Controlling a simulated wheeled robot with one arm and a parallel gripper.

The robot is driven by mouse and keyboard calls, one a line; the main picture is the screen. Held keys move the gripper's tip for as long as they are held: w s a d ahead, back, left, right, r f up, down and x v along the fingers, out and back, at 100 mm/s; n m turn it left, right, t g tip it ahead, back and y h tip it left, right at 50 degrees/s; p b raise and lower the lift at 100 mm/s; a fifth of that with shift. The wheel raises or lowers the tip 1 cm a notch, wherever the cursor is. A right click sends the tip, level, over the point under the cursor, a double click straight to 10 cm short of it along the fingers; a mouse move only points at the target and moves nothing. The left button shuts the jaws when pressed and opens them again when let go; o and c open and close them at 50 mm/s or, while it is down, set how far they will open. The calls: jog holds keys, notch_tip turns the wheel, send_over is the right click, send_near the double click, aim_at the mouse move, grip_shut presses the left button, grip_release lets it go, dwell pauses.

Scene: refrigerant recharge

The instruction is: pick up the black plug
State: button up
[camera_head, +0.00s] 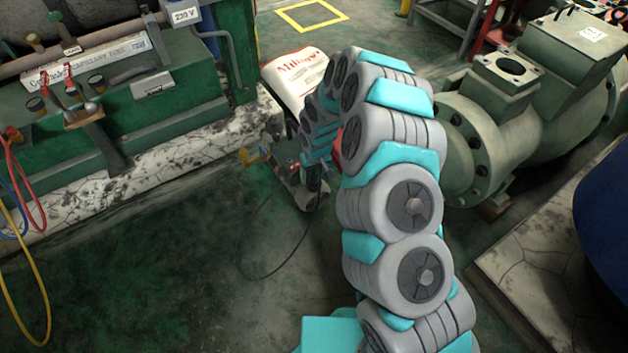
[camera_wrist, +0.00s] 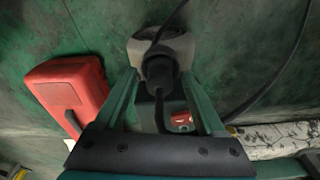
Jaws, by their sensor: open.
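The black plug (camera_wrist: 158,72) shows in the wrist view, near the upper middle, with a dark cable running up from it. It is between the two green fingers of my gripper (camera_wrist: 160,78), which is open. Whether either finger touches the plug I cannot tell. A rounded grey body (camera_wrist: 142,50) is just behind the plug. In the head view, my arm reaches down towards a small grey device (camera_head: 306,197) on the floor. The plug and my fingertips cannot be made out clearly there.
A red case (camera_wrist: 70,88) lies left of my gripper in the wrist view. A thin black cable (camera_head: 240,262) loops over the floor. Green machinery (camera_head: 170,90) stands at the left, a large grey-green compressor (camera_head: 500,120) at the right. The floor front left is mostly clear.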

grip_shut()
dwell(0.5)
jog(key=shift+r, duration=0.1)
